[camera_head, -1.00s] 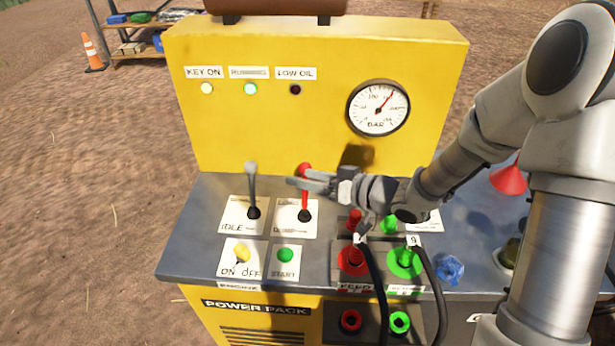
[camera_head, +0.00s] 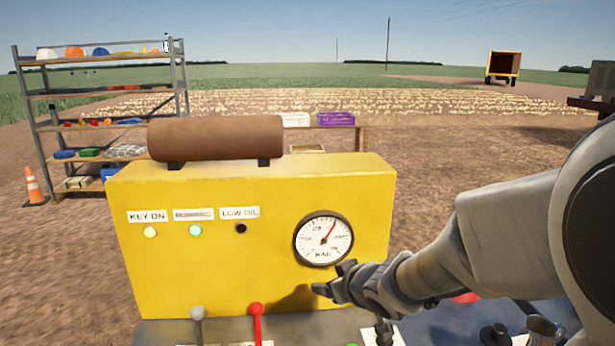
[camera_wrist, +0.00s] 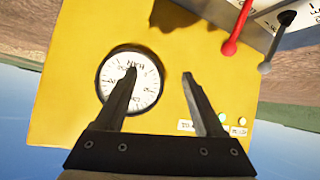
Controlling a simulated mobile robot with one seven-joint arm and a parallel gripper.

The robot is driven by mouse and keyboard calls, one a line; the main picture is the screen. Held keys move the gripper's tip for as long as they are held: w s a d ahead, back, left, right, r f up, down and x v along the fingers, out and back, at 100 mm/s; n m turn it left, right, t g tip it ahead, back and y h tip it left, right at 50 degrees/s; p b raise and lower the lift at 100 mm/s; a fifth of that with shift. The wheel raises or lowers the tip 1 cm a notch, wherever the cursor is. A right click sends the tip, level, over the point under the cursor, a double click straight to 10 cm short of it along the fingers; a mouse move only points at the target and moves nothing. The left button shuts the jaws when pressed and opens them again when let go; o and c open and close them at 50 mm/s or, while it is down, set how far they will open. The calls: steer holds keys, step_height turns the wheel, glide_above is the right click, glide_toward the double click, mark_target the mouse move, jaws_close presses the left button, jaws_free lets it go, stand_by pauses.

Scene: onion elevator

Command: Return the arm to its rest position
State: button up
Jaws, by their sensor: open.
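My gripper (camera_head: 333,279) is raised in front of the yellow power pack panel (camera_head: 255,283), just below and right of the pressure gauge. In the wrist view my gripper (camera_wrist: 160,75) has its two fingers well apart with nothing between them but the yellow panel behind. The left finger overlaps the round gauge (camera_wrist: 146,88). The red-knobbed lever (camera_head: 257,312) and the grey-knobbed lever (camera_head: 197,316) stand at the lower edge of the head view, apart from my gripper. Both levers also show at the top right of the wrist view.
A brown cylinder (camera_head: 215,138) lies on top of the yellow housing. A dark grey deck (camera_head: 300,326) runs along its front, with a black fitting (camera_head: 495,334) at right. Shelves (camera_head: 105,54) and an orange cone (camera_head: 34,186) stand behind at left. Open dirt lies behind right.

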steer(key=s+d+r+m+g+h, duration=0.2)
steer(key=s+d+r+m+h, duration=0.25)
steer(key=s+d+r, duration=0.45)
steer(key=s+f+m+g, duration=0.1)
steer(key=s+f+g, duration=0.1)
steer(key=s, duration=1.4)
steer(key=shift+s+g+y, duration=0.25)
steer(key=shift+g+y, duration=0.1)
steer(key=shift+g, duration=0.05)
